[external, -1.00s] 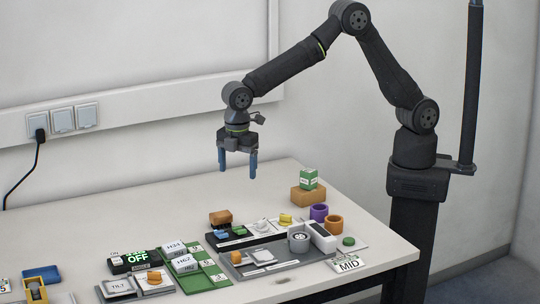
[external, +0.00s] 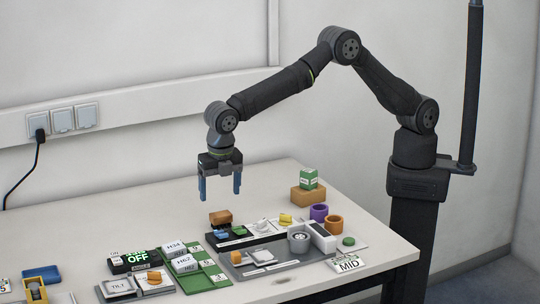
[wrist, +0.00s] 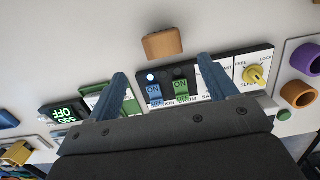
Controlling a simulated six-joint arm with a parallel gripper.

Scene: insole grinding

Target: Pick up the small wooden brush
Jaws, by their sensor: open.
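A small brown wooden block that looks like the brush (external: 220,217) lies on the table behind the black switch panel. It also shows in the wrist view (wrist: 162,43), near the top centre, beyond the fingertips. Bristles cannot be made out. My gripper (external: 220,192) is open and empty, with its blue fingers pointing down. In the external picture it appears just above the brush. In the wrist view the gripper (wrist: 162,70) spans the switch panel, and the brush lies between the lines of the fingers, apart from them.
The switch panel (wrist: 215,90) with blue and green switches lies close to the brush. Green trays with labelled blocks (external: 184,264) stand in front. Purple (external: 318,212) and orange (external: 334,224) cups and a green box (external: 308,179) on a wooden block stand right. The table behind the brush is clear.

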